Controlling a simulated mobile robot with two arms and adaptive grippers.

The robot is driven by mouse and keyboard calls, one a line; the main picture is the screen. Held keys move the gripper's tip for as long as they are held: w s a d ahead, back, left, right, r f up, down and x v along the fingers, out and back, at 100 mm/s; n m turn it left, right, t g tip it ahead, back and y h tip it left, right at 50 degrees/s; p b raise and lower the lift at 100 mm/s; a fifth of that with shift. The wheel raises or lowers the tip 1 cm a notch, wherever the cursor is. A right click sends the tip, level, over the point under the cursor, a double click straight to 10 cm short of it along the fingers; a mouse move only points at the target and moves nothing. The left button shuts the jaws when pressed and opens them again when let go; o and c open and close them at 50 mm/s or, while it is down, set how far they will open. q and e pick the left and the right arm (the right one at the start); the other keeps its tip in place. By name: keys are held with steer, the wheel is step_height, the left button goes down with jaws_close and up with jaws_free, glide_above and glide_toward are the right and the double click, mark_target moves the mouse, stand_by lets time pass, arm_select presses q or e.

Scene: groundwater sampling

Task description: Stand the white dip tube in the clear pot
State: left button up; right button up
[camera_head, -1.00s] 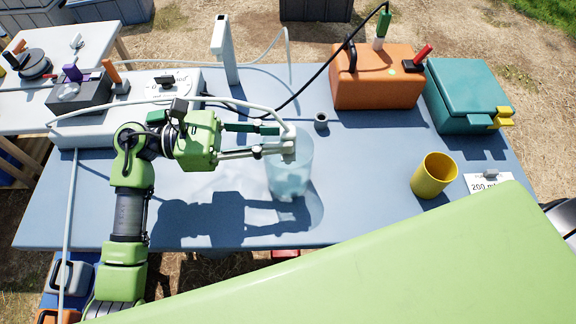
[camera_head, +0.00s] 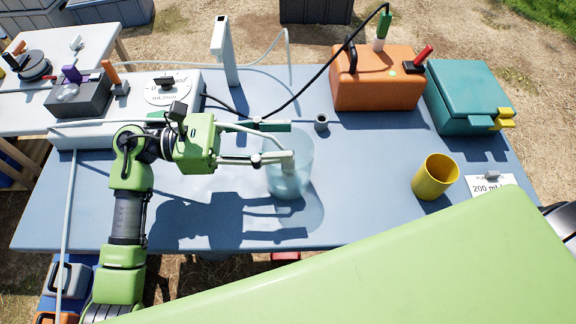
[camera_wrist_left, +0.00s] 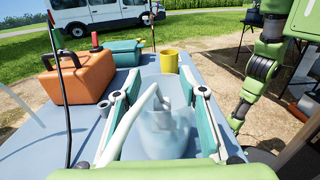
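The clear pot (camera_head: 290,183) stands on the blue-grey table; it also shows in the left wrist view (camera_wrist_left: 166,140). The white dip tube (camera_head: 240,129) bends down at its end, and its lower end is inside the pot, seen through the wall. In the left wrist view the tube (camera_wrist_left: 128,122) arches between my fingers and down into the pot. My left gripper (camera_head: 275,142) is open, its two fingers apart on either side of the tube, at the pot's rim. Whether the tube touches the pot's bottom is unclear. My right gripper is in neither view.
A yellow cup (camera_head: 434,177) and a small grey cup (camera_head: 321,122) stand to the right of the pot. An orange case (camera_head: 375,80) and a teal box (camera_head: 468,95) sit at the back right. A white stand (camera_head: 222,50) rises behind my gripper.

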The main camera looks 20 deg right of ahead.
arm_select(q)
steer(key=v, duration=0.8)
steer(key=shift+d, duration=0.15)
steer(key=x, duration=0.8)
steer(key=shift+r+p, duration=0.25)
steer(key=shift+p, duration=0.05)
